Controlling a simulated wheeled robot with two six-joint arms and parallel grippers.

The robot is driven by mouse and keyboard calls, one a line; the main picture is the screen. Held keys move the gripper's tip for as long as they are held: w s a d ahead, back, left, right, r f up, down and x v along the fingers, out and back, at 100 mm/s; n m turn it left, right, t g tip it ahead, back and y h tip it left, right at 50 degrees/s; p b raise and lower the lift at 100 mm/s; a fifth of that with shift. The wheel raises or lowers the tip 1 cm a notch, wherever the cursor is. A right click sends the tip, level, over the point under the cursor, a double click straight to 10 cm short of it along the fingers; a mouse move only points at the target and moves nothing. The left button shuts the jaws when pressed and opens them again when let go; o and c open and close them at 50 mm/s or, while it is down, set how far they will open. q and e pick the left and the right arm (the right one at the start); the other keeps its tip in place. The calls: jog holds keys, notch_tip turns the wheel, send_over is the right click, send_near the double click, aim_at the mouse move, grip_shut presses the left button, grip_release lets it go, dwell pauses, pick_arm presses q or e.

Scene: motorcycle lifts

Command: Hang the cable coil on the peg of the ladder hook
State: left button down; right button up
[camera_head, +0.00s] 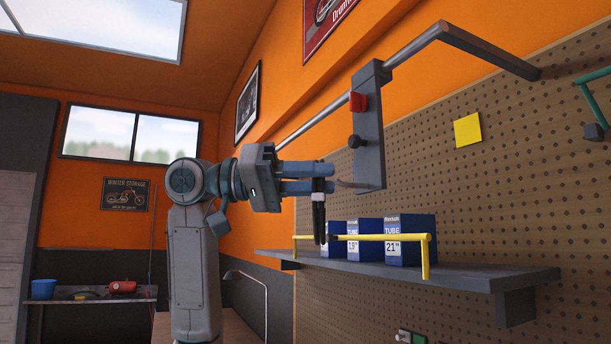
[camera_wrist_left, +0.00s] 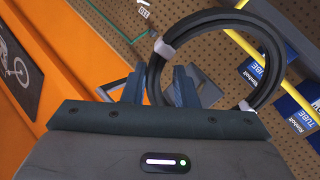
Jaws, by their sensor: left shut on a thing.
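The cable coil (camera_head: 319,218) is black and hangs edge-on below my left gripper (camera_head: 328,177) in the head view. In the left wrist view the coil (camera_wrist_left: 155,78) is a black ring with pale ties, held at its left side. My left gripper is shut on it. The ladder hook (camera_head: 369,135) is a grey plate on the rail, with a red block and a black knob. Its thin peg (camera_head: 358,185) sticks out low on the left, close to the fingertips. The coil hangs just left of the peg; whether they touch is unclear.
A grey rail (camera_head: 315,117) runs along the pegboard (camera_head: 500,180). Below, a shelf (camera_head: 450,276) carries blue tube boxes (camera_head: 410,226) behind a yellow bar (camera_head: 380,238), close to the coil's lower end.

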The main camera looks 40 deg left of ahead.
aim_at(345, 183)
pick_arm(q)
jog(key=shift+w, duration=0.3)
jog(key=w, duration=0.1)
jog(key=w+d, duration=0.1)
jog(key=w, duration=0.1)
jog(key=shift+w+d+f+p, duration=0.1)
jog(key=shift+w+d+p, duration=0.05)
jog(key=shift+d+p, duration=0.2)
jog(key=shift+w+d, duration=0.2)
jog(key=shift+w, duration=0.3)
jog(key=shift+w+d+f, duration=0.2)
jog(key=shift+w+f, duration=0.05)
jog(key=shift+w, duration=0.1)
jog(key=shift+w+f, duration=0.1)
jog(key=shift+f, duration=0.05)
pick_arm(e)
jog(key=shift+s+a+r, duration=0.4)
jog(key=shift+s+a, duration=0.15)
jog(key=shift+s, duration=0.1)
pick_arm(q)
jog(key=shift+f, duration=0.1)
pick_arm(e)
jog(key=shift+a, duration=0.35)
